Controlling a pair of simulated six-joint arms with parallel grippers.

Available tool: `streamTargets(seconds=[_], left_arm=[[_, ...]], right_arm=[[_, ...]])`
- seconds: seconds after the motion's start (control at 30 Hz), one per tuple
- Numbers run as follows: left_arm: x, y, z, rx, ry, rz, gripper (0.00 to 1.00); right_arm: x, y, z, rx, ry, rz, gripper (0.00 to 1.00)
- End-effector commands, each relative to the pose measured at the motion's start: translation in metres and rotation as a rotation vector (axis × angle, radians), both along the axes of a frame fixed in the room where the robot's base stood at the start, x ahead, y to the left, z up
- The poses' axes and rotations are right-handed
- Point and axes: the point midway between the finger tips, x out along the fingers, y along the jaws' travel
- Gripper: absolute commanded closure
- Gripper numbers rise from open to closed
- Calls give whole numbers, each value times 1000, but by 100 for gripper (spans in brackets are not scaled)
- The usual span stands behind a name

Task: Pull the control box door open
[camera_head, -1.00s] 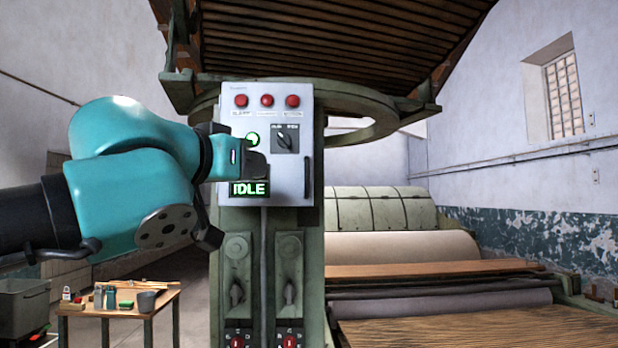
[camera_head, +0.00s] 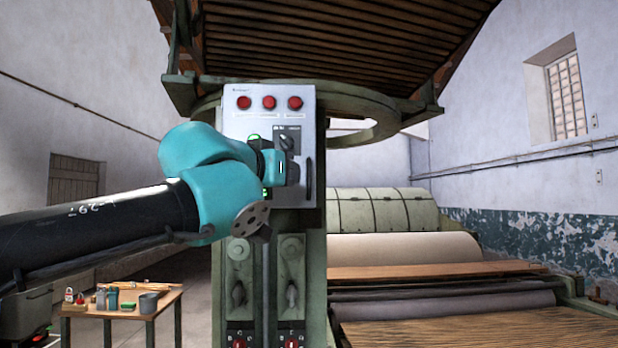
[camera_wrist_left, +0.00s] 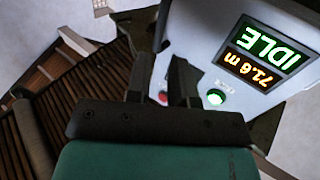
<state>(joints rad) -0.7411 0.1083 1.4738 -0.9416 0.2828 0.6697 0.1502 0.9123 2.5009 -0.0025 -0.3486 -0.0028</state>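The control box (camera_head: 237,120) is a light grey upright box on a green machine post. Its front looks shut. A dark vertical handle (camera_head: 309,179) stands at its right edge. My left gripper (camera_head: 291,168) is in front of the box face, a little left of the handle, and no contact with the handle shows. In the left wrist view the two dark fingers (camera_wrist_left: 163,72) are apart, with the box face (camera_wrist_left: 205,50) and a red button showing past them. The gripper holds nothing that I can see. The right gripper is in neither view.
Three red buttons (camera_head: 269,103) line the box top, with a rotary switch (camera_head: 285,140) below. The display (camera_wrist_left: 258,55) reads IDLE. A small table (camera_head: 125,310) with tools stands at lower left. Machine rollers (camera_head: 405,247) lie at right. Space right of the box is open.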

Motion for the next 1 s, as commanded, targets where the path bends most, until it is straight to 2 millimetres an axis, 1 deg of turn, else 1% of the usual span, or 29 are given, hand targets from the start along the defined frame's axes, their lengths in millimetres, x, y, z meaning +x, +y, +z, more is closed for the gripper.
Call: streamTargets(seconds=[0.03, 0.2, 0.5, 0.7, 1.0], left_arm=[[7, -4, 0, 1, 1, 0, 78], [28, -17, -1, 1, 1, 0, 78], [61, -37, 0, 1, 2, 0, 78], [72, -43, 0, 0, 0, 0, 78], [74, -44, 0, 1, 1, -1, 78]], right_arm=[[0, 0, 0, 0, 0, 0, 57], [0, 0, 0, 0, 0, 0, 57], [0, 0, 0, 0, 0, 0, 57], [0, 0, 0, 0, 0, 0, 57], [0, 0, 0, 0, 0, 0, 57]])
